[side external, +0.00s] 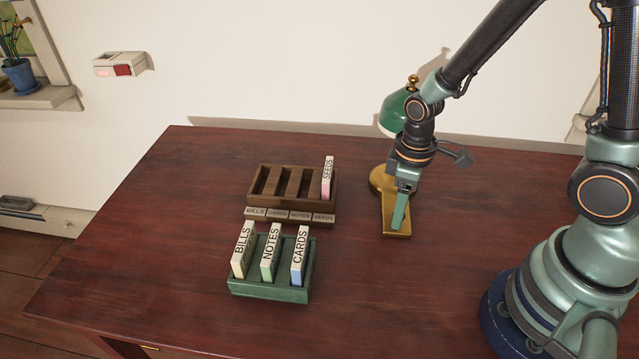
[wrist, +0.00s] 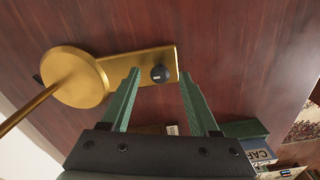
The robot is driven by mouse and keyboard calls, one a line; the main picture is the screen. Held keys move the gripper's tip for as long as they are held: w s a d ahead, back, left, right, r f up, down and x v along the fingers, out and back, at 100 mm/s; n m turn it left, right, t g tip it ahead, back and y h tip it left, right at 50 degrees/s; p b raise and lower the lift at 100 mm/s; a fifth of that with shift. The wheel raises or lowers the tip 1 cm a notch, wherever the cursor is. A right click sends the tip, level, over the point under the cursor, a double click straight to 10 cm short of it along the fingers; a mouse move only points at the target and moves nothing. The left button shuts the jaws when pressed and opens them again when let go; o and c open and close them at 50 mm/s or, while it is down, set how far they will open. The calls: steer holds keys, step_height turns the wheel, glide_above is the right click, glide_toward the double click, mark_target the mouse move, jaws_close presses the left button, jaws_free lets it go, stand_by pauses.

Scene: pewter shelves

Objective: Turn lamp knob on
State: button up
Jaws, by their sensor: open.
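The lamp has a green shade (side external: 398,112) and a brass base (side external: 397,222) on the table's back right. In the wrist view the brass base (wrist: 75,78) shows as a round foot with a flat extension, and the dark lamp knob (wrist: 160,73) sits near the extension's end. My gripper (side external: 399,224) is over the extension and hides the knob in the side external view. In the wrist view my gripper (wrist: 160,78) is open and empty, with one green finger on each side of the knob. I cannot tell how high the fingertips are above it.
A brown slotted rack (side external: 262,197) holds a SEEDS box (side external: 327,178). In front, a green tray (side external: 270,290) holds BILLS (side external: 242,250), NOTES (side external: 270,252) and CARDS (side external: 299,256) boxes. The table front (side external: 390,310) is clear. A white wall device (side external: 120,65) hangs behind.

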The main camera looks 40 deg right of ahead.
jaws_close()
steer(key=shift+m, duration=0.3)
steer(key=m, duration=1.3)
steer(key=shift+m, duration=2.1)
